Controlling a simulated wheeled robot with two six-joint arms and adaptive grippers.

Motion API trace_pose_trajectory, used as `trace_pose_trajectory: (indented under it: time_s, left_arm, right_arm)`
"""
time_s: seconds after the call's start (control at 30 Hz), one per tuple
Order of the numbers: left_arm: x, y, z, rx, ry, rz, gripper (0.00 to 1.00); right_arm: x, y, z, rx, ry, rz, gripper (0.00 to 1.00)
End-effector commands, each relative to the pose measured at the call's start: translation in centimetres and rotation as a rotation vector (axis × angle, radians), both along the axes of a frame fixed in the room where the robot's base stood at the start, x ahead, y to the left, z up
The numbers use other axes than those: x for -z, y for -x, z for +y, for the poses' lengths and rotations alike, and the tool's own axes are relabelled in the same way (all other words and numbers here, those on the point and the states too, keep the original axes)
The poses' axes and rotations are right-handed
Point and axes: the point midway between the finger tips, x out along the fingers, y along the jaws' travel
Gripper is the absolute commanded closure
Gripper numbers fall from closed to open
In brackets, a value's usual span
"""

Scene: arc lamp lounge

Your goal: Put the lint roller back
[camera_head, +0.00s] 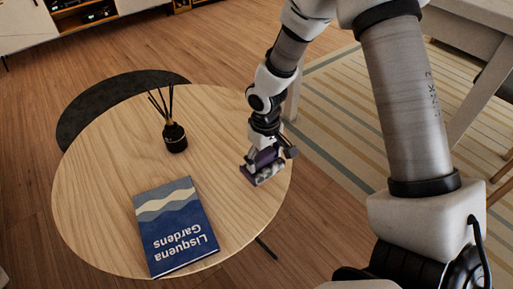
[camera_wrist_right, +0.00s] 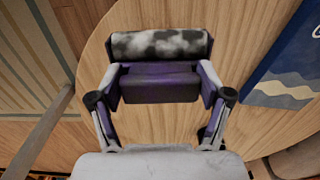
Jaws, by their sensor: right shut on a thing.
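The lint roller (camera_head: 268,174) has a purple body and a mottled grey-white roll. It is at the right edge of the round wooden table (camera_head: 105,150), on or just above the top; I cannot tell which. My right gripper (camera_head: 264,157) points down from above and is shut on it. In the right wrist view the lint roller's fuzzy roll (camera_wrist_right: 158,44) lies across the far side of the fingertips. Its purple part sits between the two fingers of my right gripper (camera_wrist_right: 160,84). My left gripper is not in view.
A blue book (camera_head: 177,228) lies at the table's front, and it also shows in the right wrist view (camera_wrist_right: 285,75). A dark reed diffuser (camera_head: 174,137) stands near the middle. A dark round surface (camera_head: 85,110) is behind the table. Bare tabletop lies between book and roller.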

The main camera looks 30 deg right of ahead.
Motion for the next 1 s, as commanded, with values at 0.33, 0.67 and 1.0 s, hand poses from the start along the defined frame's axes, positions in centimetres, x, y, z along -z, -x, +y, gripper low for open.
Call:
trace_pose_trajectory:
  time_s: [0.33, 0.67, 1.0]
  left_arm:
    - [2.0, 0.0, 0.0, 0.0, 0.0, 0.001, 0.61]
    - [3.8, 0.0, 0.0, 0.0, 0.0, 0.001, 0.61]
    - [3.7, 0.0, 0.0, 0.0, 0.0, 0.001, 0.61]
  right_arm:
    - [1.2, -7.9, -3.0, -0.001, 0.0, 0.0, 0.6]
    - [4.4, -8.0, -3.0, -0.002, 0.0, 0.0, 0.66]
    - [4.7, -8.0, -3.0, -0.001, 0.0, 0.001, 0.0]
